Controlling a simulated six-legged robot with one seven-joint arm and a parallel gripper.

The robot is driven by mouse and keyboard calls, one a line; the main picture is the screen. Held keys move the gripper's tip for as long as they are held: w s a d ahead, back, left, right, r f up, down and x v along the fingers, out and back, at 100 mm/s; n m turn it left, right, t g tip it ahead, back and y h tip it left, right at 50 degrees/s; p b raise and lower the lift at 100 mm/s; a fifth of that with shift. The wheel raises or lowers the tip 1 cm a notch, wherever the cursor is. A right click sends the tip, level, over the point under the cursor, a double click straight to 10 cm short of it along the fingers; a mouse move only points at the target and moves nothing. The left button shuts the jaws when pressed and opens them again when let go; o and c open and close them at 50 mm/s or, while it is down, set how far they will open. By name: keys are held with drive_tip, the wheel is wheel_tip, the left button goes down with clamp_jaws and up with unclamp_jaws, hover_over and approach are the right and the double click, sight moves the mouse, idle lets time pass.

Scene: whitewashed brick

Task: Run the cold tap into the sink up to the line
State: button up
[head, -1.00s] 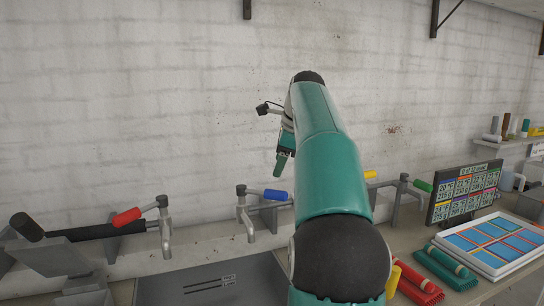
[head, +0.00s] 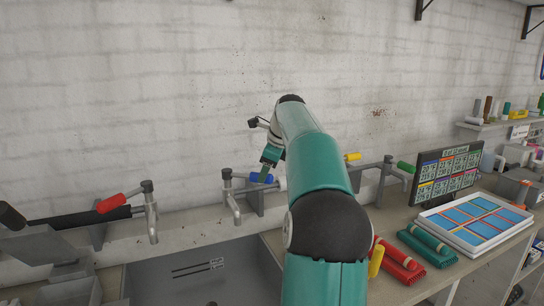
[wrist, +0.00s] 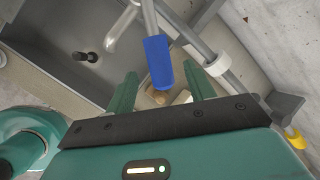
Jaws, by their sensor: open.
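The cold tap (head: 233,200) has a blue lever (head: 260,178) and stands at the back of the grey sink (head: 150,285). Two dark lines (head: 196,268) with small labels mark the sink's wall. No water shows running from the spout. My gripper (head: 267,168) is at the blue lever, partly overlapping it in the head view. In the wrist view the blue lever (wrist: 158,60) reaches between the two green fingers of my open gripper (wrist: 160,80), with a gap on each side. Whether either finger touches it cannot be told.
A tap with a red lever (head: 111,203) stands left of the cold tap. Yellow (head: 352,157) and green (head: 405,167) levers are to the right. The wall is close behind.

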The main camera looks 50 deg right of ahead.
drive_tip(key=shift+x, duration=1.3)
drive_tip(key=c, duration=1.1)
drive_tip(key=shift+s+a+m+h, duration=0.15)
drive_tip(key=shift+a+m+h, duration=0.2)
drive_tip(key=shift+a+m, duration=0.4)
drive_tip(key=shift+s+a+m+h, duration=0.2)
drive_tip(key=shift+a+m+h, duration=0.15)
drive_tip(key=shift+a+m, duration=0.45)
drive_tip(key=shift+d, duration=0.1)
